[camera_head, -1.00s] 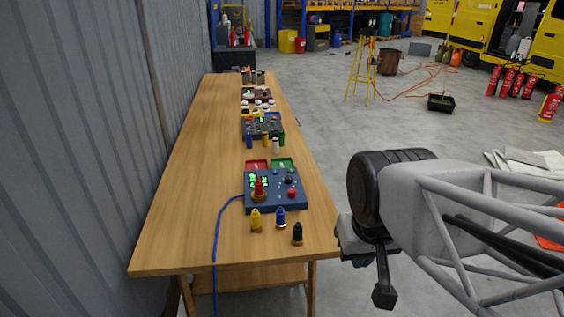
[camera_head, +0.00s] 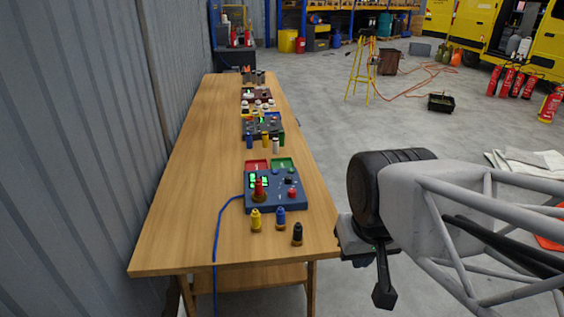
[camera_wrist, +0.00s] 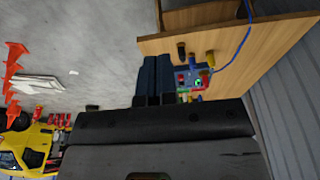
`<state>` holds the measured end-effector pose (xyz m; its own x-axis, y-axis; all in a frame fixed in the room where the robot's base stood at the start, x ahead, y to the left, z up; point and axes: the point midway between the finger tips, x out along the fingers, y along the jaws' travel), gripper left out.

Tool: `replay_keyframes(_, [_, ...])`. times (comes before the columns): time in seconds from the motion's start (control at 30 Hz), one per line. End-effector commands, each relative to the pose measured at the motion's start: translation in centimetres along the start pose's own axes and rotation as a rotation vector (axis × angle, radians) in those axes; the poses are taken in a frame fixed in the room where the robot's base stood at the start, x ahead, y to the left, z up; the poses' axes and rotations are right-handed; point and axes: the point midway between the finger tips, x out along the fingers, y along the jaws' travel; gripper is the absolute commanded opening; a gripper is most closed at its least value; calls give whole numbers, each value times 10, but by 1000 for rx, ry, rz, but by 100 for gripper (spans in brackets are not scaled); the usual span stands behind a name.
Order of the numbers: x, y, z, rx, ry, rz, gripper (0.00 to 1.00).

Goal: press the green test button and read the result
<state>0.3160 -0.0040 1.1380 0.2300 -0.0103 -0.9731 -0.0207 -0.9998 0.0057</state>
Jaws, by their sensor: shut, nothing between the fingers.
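A blue test box (camera_head: 262,203) sits on the near part of the wooden table. It has a lit green display (camera_head: 260,181), too small to read, a red button (camera_head: 292,193), a black knob (camera_head: 288,181) and a small green button (camera_head: 291,171) at its back right. A red plug stands on its left side, partly in front of the display. My gripper (camera_wrist: 157,60) shows in the wrist view with its dark blue fingers together and empty. The box also shows there (camera_wrist: 205,73), beyond and right of the fingers and apart from them, partly hidden by my gripper's body.
Yellow (camera_head: 256,220), blue (camera_head: 280,217) and black (camera_head: 297,234) plugs stand in front of the box. Red (camera_head: 256,164) and green (camera_head: 283,163) trays lie behind it. More boxes stand farther along the table (camera_head: 190,190). A blue cable runs off the near edge.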

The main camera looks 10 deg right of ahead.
Motion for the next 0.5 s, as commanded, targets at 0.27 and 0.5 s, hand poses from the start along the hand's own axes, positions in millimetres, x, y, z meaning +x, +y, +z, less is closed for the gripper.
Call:
replay_keyframes(0.27, [-1,-1,-6,0,1,-6,0])
replay_keyframes(0.5, [-2,-6,-33,-3,4,-40,0])
